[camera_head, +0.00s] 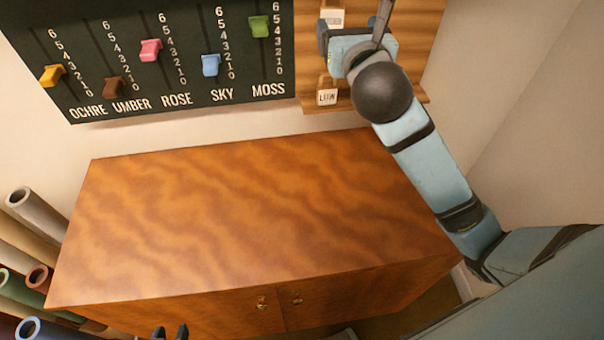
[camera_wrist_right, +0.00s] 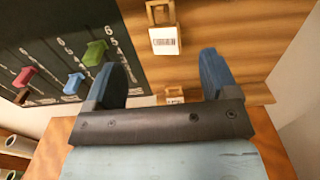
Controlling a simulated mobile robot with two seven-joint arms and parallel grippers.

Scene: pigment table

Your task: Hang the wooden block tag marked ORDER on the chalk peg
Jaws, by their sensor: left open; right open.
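A pale block tag (camera_wrist_right: 164,41) with a wooden loop hangs on the wooden board, ahead of my right gripper's fingertips in the right wrist view; its lettering is too blurred to read. The upper tag in the head view (camera_head: 331,18) is partly covered by my arm. A lower tag (camera_head: 327,97) reads LOW. I cannot make out which tag is marked ORDER, nor the chalk peg. My right gripper (camera_wrist_right: 163,78) is open and empty in front of the board, fingers spread. My left gripper (camera_head: 170,332) is open at the bottom edge of the head view, mostly cut off.
A black slider board (camera_head: 180,98) with OCHRE, UMBER, ROSE, SKY and MOSS sliders hangs left of the wooden board (camera_head: 424,35). A bare wooden cabinet top (camera_head: 240,215) lies below. Rolled tubes (camera_head: 35,215) stand at the left. My right arm crosses the right side.

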